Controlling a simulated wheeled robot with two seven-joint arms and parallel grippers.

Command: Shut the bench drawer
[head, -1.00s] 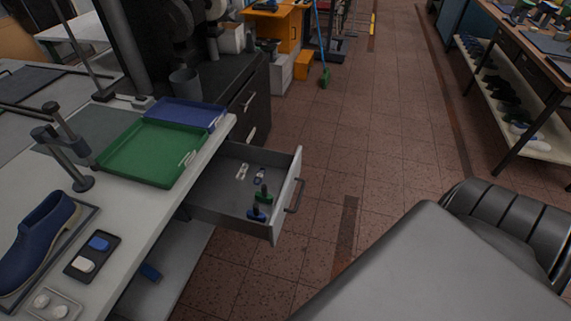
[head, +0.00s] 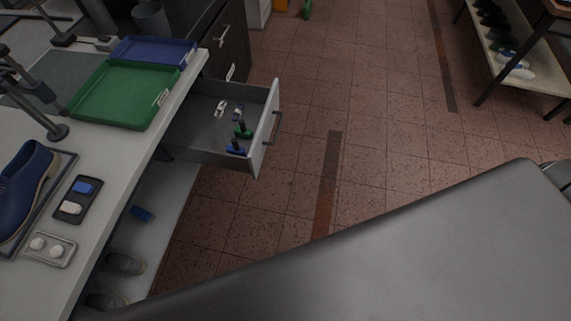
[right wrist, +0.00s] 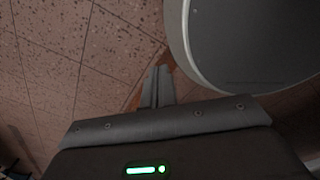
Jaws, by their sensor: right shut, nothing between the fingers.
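The bench drawer (head: 213,148) stands pulled out from under the light workbench (head: 128,190) in the head view. Its pale front panel (head: 265,130) with a dark handle (head: 273,128) faces right. Several small items lie inside, among them a green-based piece (head: 243,130) and a blue-based piece (head: 236,147). My right gripper (right wrist: 158,75) shows in the right wrist view, its fingers together and empty above the tiled floor, with no drawer in that view. Neither gripper shows in the head view.
A green tray (head: 122,97) and a blue tray (head: 150,50) sit on the bench above the drawer. A dark cabinet (head: 215,60) stands behind it. Floor (head: 310,90) right of the drawer is clear. A shelved table (head: 510,65) stands far right.

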